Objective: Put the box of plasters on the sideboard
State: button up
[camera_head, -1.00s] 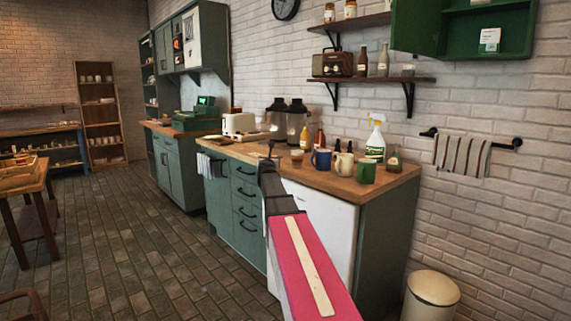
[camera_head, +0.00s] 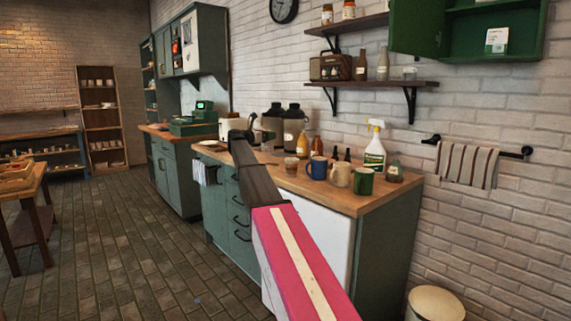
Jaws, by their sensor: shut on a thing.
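My gripper (camera_head: 243,131) is at the far end of my dark and pink arm, over the left part of the green counter with a wooden top (camera_head: 335,199). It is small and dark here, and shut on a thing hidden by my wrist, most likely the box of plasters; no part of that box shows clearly. This counter may be the sideboard; another green unit (camera_head: 178,175) with a register stands behind it to the left. A white box with a green label (camera_head: 497,40) stands in the open green wall cabinet (camera_head: 463,48).
On the counter stand mugs (camera_head: 341,173), a spray bottle (camera_head: 375,148), small bottles and dark-topped canisters (camera_head: 293,125). A toaster (camera_head: 231,126) is partly behind my gripper. A bin (camera_head: 435,303) stands at right, a wooden table (camera_head: 22,203) at left.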

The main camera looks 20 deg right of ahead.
jog(key=shift+w+d+f, duration=0.7)
jog(key=shift+d+f, duration=0.95)
jog(key=shift+f, duration=0.1)
jog(key=shift+w+d+f, duration=0.7)
jog(key=shift+d+f, duration=0.95)
jog(key=shift+f, duration=0.1)
jog(key=shift+w+d+f, duration=0.7)
jog(key=shift+d+f, duration=0.95)
jog(key=shift+f, duration=0.1)
jog(key=shift+f, duration=0.1)
jog(key=o, duration=0.9)
jog(key=shift+o, duration=0.2)
